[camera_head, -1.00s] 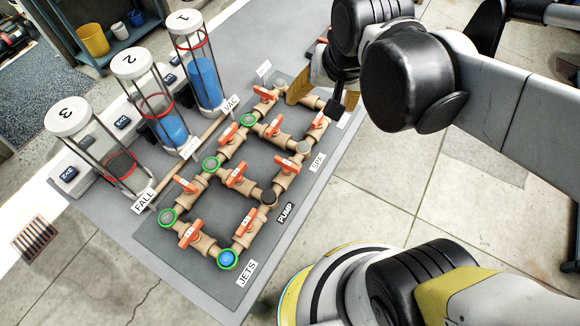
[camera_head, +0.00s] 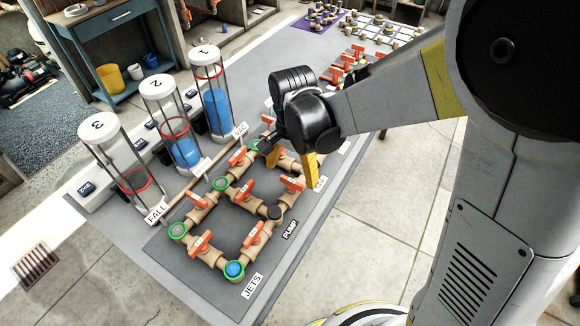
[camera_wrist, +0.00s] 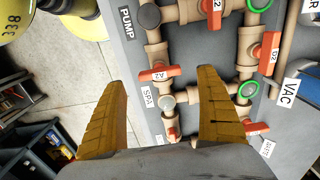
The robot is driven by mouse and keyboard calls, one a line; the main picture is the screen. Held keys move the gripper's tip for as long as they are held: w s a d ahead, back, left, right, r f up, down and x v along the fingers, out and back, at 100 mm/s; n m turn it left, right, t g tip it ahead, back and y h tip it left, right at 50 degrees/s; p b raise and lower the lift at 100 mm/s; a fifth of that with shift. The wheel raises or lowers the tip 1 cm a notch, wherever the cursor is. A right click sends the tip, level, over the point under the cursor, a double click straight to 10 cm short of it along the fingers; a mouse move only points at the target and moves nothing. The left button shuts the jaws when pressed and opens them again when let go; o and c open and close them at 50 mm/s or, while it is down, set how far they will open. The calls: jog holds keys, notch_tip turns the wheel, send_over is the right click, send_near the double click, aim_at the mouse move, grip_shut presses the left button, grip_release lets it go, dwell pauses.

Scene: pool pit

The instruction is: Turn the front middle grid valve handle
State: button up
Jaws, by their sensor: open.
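The front middle valve handle (camera_head: 292,183) is orange and sits on the tan pipe between the black PUMP node and the SPA label. It also shows in the wrist view (camera_wrist: 160,73), lying crosswise ahead of the space between the fingers, with white lettering on it. My gripper (camera_head: 291,161) is open and empty above the grid, just beyond this handle. In the wrist view its two yellow fingers (camera_wrist: 164,80) stand wide apart, left and right of the handle. I see no contact, and the exact height gap cannot be told.
Other orange handles stand close by, one near JETS (camera_head: 253,232) and one in the centre (camera_head: 246,190). Clear tubes, including tube 3 (camera_head: 118,160), line the back. The tabletop edge with open floor (camera_head: 390,215) lies to the right.

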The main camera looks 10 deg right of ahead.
aim_at(292, 181)
jog(key=shift+f+b, duration=0.55)
jog(key=shift+f, duration=1.45)
jog(key=c, duration=1.2)
